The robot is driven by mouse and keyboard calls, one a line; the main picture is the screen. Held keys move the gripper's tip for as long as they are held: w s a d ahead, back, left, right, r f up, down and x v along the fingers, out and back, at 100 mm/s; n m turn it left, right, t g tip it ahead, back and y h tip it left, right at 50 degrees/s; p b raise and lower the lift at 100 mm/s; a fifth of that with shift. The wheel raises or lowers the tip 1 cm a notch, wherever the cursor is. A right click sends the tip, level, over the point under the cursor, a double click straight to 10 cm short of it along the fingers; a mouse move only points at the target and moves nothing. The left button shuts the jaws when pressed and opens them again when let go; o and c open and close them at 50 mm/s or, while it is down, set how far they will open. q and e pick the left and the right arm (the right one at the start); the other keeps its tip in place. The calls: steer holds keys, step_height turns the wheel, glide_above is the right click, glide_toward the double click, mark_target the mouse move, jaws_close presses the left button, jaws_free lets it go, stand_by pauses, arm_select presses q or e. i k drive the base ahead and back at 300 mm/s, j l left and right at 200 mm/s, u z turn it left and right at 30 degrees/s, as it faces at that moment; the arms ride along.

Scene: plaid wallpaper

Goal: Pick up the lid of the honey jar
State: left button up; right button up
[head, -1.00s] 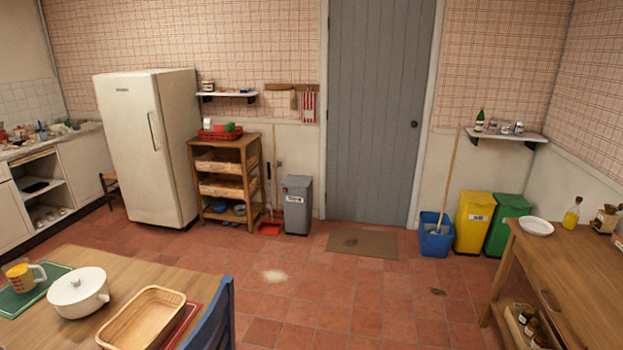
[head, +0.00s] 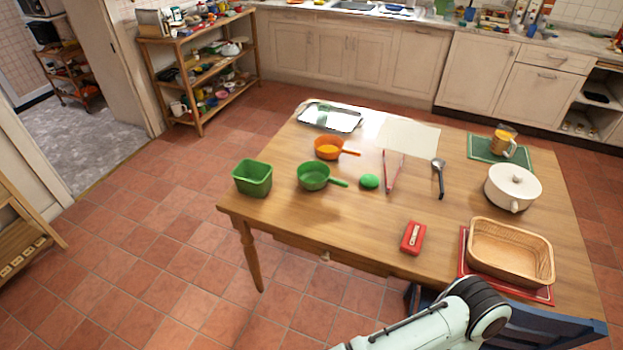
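I cannot make out a honey jar or its lid for certain in the head view. A yellow-orange mug-like vessel with a handle (head: 503,140) stands on a green mat at the right back of the wooden table; it is too small to tell what it holds. Part of my own arm shows at the bottom edge, but neither gripper is in view.
The wooden table (head: 290,215) holds a green tub (head: 252,178), a green pan (head: 314,176), an orange pan (head: 328,147), a red box (head: 413,238), a wicker basket (head: 510,252) and a metal tray (head: 330,117). A blue chair (head: 545,328) stands at its near side. Floor at left is clear.

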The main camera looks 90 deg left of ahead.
mark_target(367, 181)
steer(key=u, duration=1.8)
